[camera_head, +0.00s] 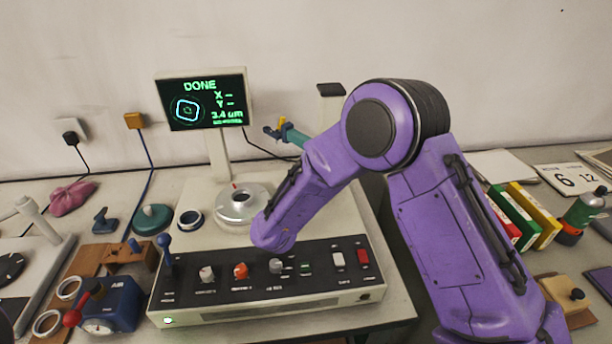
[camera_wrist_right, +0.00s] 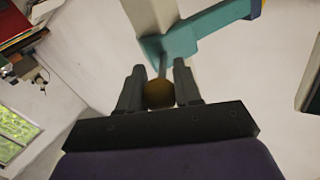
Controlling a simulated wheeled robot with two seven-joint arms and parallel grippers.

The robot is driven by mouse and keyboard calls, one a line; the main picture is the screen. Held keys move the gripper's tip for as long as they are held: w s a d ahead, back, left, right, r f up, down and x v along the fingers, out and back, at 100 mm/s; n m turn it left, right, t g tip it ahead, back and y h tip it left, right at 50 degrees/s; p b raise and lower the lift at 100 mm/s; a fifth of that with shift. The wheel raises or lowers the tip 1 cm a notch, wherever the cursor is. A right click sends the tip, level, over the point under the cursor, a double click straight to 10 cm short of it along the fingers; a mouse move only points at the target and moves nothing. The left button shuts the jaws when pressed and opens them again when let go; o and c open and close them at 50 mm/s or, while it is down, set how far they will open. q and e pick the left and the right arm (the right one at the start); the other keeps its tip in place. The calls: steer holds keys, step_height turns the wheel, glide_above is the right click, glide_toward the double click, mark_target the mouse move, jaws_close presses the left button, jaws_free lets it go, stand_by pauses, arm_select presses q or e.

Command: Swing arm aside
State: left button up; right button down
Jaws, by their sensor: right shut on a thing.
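The teal swing arm (camera_head: 297,137), with a yellow part near its end, sticks out from behind my purple right arm in the head view. In the right wrist view the swing arm (camera_wrist_right: 205,30) crosses the top, with a short pin and a brownish ball knob (camera_wrist_right: 158,94) below it. My right gripper (camera_wrist_right: 158,92) is shut on this knob, one finger on each side. In the head view my forearm hides the right gripper and the knob. A round metal spindle (camera_head: 238,206) stands on the instrument, left of my forearm. My left gripper is not in view.
A control panel (camera_head: 270,278) with knobs and buttons runs along the instrument's front. A screen (camera_head: 205,102) reading DONE stands behind the spindle. A dark ring (camera_head: 190,219) lies left of it. A blue air unit (camera_head: 108,303), loose rings and coloured binders (camera_head: 515,220) crowd the sides.

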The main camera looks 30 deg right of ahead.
steer(key=shift+r, duration=0.1)
steer(key=c, duration=0.8)
jaws_free()
steer(key=shift+w, duration=0.15)
steer(key=b+v, duration=0.2)
steer(key=v, duration=0.8)
steer(key=shift+s+a+b, duration=0.2)
steer(key=shift+s+b, duration=0.05)
steer(key=shift+b, duration=0.1)
